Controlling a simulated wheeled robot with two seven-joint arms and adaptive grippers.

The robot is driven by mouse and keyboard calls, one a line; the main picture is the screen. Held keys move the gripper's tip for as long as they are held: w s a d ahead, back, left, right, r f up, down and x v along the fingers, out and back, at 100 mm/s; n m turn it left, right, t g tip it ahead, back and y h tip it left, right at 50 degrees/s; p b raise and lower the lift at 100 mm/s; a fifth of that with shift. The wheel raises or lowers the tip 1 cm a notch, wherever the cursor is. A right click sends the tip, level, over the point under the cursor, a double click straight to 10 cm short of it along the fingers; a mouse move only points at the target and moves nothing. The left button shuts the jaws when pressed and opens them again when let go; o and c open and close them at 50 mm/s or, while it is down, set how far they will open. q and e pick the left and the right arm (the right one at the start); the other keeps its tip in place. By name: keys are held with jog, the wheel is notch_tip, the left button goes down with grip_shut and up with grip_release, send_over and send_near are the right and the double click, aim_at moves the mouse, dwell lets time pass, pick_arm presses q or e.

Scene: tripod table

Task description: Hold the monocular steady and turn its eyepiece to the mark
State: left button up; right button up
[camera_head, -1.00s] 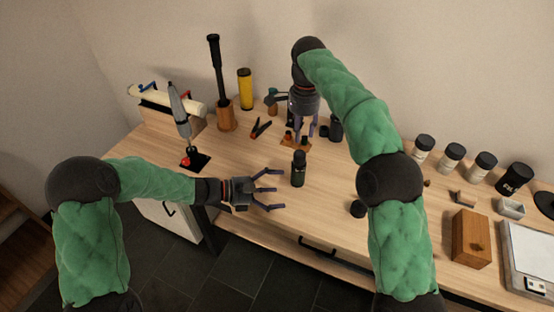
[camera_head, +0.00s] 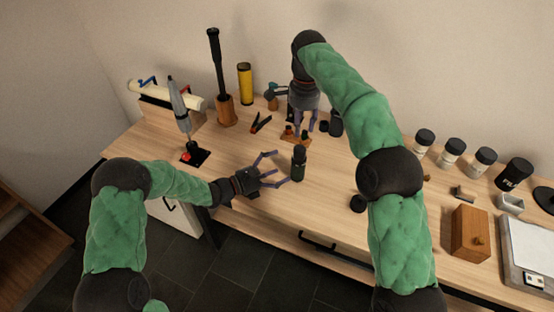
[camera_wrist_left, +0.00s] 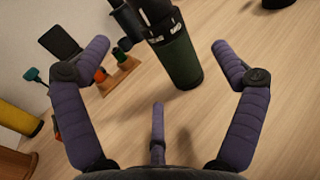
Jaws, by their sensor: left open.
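The monocular (camera_head: 299,165) stands upright on the table, a dark cylinder with a narrower top. In the left wrist view its green body (camera_wrist_left: 178,60) and black upper part with small white markings show ahead, between the fingers. My left gripper (camera_head: 281,168) is open, its fingers spread just left of the monocular; I see no clear contact. The monocular's top end is cut off in the wrist view. My right gripper (camera_head: 305,122) points down behind the monocular, near a small brown stand (camera_head: 290,138). Its fingers are apart, with nothing visible between them.
A black round piece (camera_head: 358,203) lies right of the monocular. A tool on a black base (camera_head: 195,157), red-handled pliers (camera_head: 261,123) and a yellow cylinder (camera_head: 245,84) are at the left and back. A wooden box (camera_head: 471,234) and jars stand at the right.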

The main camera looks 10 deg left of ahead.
aim_at(297, 163)
pick_arm(q)
jog(key=shift+f+x, duration=0.2)
jog(key=shift+x, duration=1.05)
jog(key=shift+f+x, duration=0.25)
jog(key=shift+x, duration=1)
jog(key=shift+f+x, duration=0.2)
jog(key=shift+x, duration=1.1)
jog(key=c, duration=1.5)
pick_arm(e)
jog(key=o, duration=0.5)
jog(key=shift+r, duration=0.1)
notch_tip(297, 163, down, 10)
jog(key=m, duration=0.3)
jog(key=shift+d+f+m, duration=0.1)
jog(key=shift+f+m, duration=0.15)
jog(key=shift+m, duration=0.15)
jog(key=shift+c, duration=0.4)
pick_arm(q)
jog(key=shift+s, duration=0.1)
pick_arm(e)
jog(key=c, duration=1.1)
